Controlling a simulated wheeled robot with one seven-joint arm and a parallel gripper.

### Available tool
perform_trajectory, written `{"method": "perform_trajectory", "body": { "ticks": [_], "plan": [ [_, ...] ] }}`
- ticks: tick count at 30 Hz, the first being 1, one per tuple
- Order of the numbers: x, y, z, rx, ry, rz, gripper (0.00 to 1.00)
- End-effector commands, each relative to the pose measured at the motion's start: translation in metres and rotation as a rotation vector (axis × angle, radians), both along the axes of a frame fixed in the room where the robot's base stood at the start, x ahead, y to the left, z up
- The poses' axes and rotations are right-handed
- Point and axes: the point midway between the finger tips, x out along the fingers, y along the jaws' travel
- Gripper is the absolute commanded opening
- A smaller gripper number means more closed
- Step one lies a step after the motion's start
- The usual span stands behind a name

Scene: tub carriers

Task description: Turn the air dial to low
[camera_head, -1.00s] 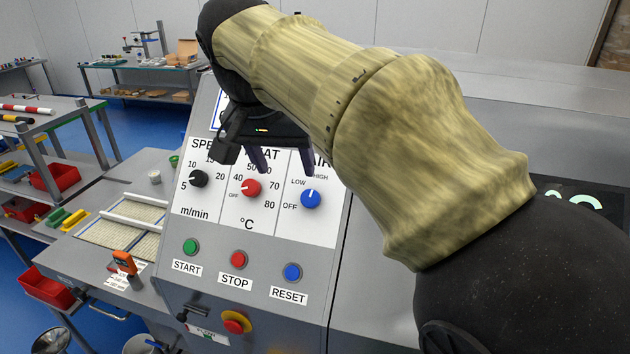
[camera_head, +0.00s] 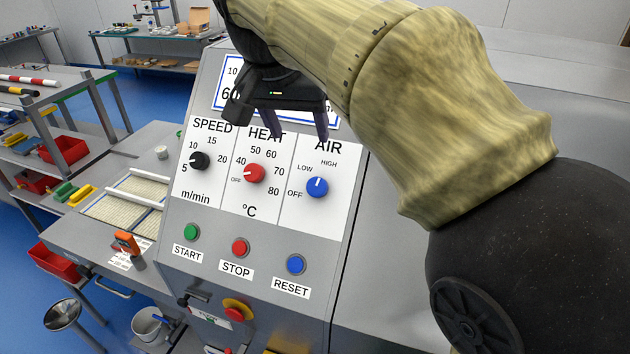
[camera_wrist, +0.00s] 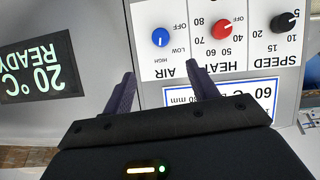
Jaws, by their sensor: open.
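The air dial (camera_head: 317,187) is a blue round knob with a white mark, under the word AIR at the right of the white control panel. OFF, LOW and HIGH are printed around it. Its mark points up the panel, roughly towards HIGH in the wrist view, where the dial (camera_wrist: 160,37) appears upside down. My gripper (camera_head: 298,132) is open and empty, above the dial in the head view, with its right finger near the AIR label. In the wrist view the two fingers (camera_wrist: 161,69) stand apart, with the dial beyond the gap, untouched.
The red heat dial (camera_head: 255,173) and black speed dial (camera_head: 200,160) sit left of the air dial. Green START (camera_head: 192,232), red STOP (camera_head: 240,247) and blue RESET (camera_head: 296,264) buttons lie below.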

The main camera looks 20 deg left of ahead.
Motion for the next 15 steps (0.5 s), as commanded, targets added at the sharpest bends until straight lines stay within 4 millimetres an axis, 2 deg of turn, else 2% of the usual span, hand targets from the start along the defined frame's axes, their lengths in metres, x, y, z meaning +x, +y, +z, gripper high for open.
{"method": "perform_trajectory", "body": {
  "ticks": [5,15],
  "plan": [
    [0.007,-0.001,-0.02,-0.003,0.003,0.002,0.59],
    [0.029,-0.005,-0.074,-0.004,0.003,0.001,0.59]
  ]
}}
